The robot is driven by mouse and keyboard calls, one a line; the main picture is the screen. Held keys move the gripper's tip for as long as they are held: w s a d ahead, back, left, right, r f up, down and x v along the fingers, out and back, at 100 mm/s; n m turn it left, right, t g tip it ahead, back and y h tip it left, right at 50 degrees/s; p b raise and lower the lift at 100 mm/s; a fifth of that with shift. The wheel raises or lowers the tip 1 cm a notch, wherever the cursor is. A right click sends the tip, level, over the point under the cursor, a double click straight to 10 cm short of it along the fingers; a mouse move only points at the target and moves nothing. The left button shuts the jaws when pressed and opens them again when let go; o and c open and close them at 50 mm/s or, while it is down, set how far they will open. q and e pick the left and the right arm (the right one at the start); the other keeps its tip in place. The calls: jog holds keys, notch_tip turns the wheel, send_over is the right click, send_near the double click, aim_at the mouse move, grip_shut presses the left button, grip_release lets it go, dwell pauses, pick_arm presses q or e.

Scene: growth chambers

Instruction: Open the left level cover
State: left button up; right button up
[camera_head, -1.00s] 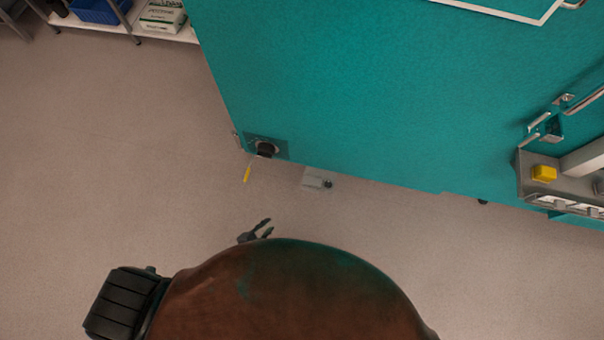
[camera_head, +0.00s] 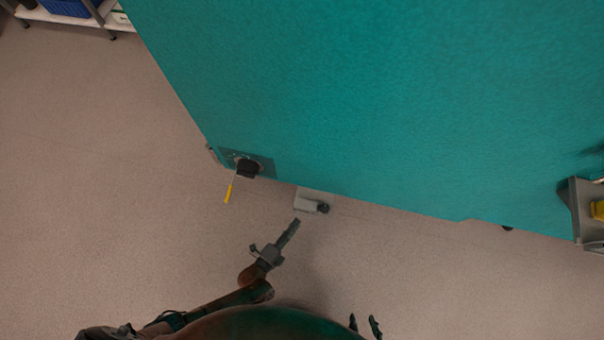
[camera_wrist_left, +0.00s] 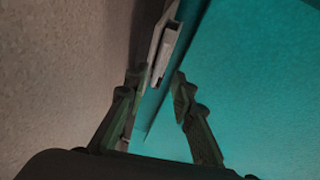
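A small light-grey box (camera_head: 306,205) with a dark round end sticks out at the lower edge of a large teal cabinet (camera_head: 380,90). I cannot tell for sure that it is the left level cover. My left gripper (camera_head: 293,226) points up at this box from just below it. In the left wrist view the left gripper (camera_wrist_left: 158,78) has its two fingers spread, with nothing seen held. A pale bracket-like part (camera_wrist_left: 165,45) on the teal edge shows just beyond the fingertips. My right gripper (camera_head: 366,325) is open at the bottom edge, its fingers apart.
A dark knob (camera_head: 246,168) with a yellow-tipped lever (camera_head: 229,188) is on the cabinet's lower left corner. A grey ledge with a yellow part (camera_head: 598,210) is at the right edge. A shelf (camera_head: 65,17) stands at the top left. The floor to the left is clear.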

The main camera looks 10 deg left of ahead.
aim_at(305, 208)
pick_arm(q)
jog(key=shift+b+x, duration=0.75)
jog(key=shift+x, duration=1.5)
jog(key=shift+c, duration=0.4)
grip_shut()
jog(key=shift+f, duration=0.1)
